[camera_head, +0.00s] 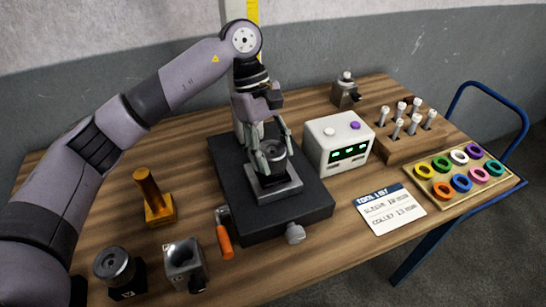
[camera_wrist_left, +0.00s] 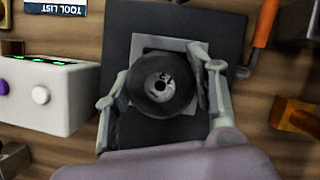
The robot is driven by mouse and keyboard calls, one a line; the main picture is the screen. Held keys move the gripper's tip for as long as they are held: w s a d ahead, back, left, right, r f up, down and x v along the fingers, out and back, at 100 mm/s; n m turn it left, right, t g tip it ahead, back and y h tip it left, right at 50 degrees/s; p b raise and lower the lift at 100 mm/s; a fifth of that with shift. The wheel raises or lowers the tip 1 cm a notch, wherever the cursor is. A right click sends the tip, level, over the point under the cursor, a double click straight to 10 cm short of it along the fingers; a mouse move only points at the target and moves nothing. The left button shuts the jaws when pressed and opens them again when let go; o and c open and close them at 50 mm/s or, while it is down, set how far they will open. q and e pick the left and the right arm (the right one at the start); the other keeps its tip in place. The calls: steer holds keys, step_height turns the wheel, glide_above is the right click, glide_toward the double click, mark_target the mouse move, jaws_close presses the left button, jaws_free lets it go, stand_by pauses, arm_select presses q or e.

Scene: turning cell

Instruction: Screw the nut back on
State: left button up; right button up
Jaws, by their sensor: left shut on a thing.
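The nut (camera_head: 276,148), a dark round ring with a centre hole, sits over the grey square block (camera_head: 282,188) on the black base plate (camera_head: 232,178). It also shows from above in the left wrist view (camera_wrist_left: 143,95), with a lighter, marked centre piece inside it. My left gripper (camera_head: 271,158) reaches down from above with its fingers on opposite sides of the nut, shut on it. The fingers also show in the left wrist view (camera_wrist_left: 160,84). Threads under the nut are hidden, so I cannot tell how far it is seated. My right gripper is not in view.
A white control box (camera_head: 338,146) stands close right of the plate. Beyond are a wooden rack (camera_head: 398,145) of upright pins and a tray (camera_head: 444,203) of coloured rings.

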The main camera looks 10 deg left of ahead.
arm_select(q)
steer(key=shift+w+r+m, duration=0.15)
steer(key=shift+r+m, duration=0.05)
steer(key=shift+m, duration=0.2)
steer(key=shift+a, duration=0.1)
steer(key=m+g+y+b, duration=0.1)
steer(key=m, duration=0.2)
steer(key=shift+f+b, duration=0.1)
steer(key=shift+b, duration=0.3)
steer(key=shift+r+m, duration=0.2)
steer(key=shift+m, duration=0.5)
steer(key=shift+r+m+g+y+p, duration=0.15)
steer(key=shift+m+y+p, duration=0.2)
steer(key=shift+m+p, duration=0.2)
steer(key=shift+r+m+g+y+p, duration=0.15)
steer(key=shift+m+y+p, duration=0.25)
steer(key=shift+m, duration=0.25)
steer(key=shift+f+m+p, duration=0.1)
steer(key=shift+m+p, duration=0.2)
steer(key=shift+m, duration=0.3)
steer(key=shift+f+m+y, duration=0.2)
steer(key=shift+m+y, duration=0.15)
steer(key=shift+m, duration=0.25)
